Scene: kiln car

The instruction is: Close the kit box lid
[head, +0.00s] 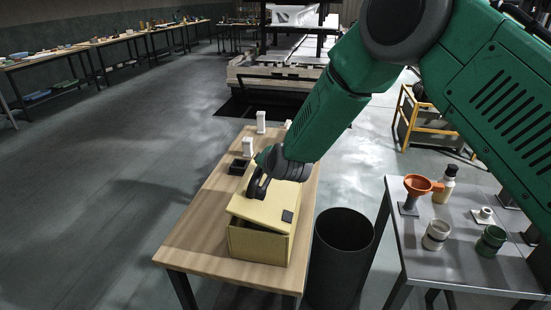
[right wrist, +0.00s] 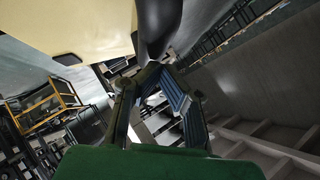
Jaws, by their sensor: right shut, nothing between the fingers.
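The kit box (head: 258,246) is a pale yellow box near the front end of the wooden table. Its lid (head: 262,211) lies over the top, tilted, with a narrow gap showing along the near edge. A dark tab (head: 287,216) is on the lid's right side. My right gripper (head: 256,188) is shut and empty at the lid's left side; I cannot tell whether it touches. In the right wrist view, the gripper (right wrist: 155,75) is below a pale yellow surface (right wrist: 65,25) that looks like the box or lid. My left gripper is not in view.
The wooden table (head: 200,235) also bears a small black tray (head: 238,167) and white blocks (head: 248,147) behind the box. A dark bin (head: 340,255) stands right of it. A metal table (head: 455,262) at the right holds an orange funnel (head: 420,184) and cups.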

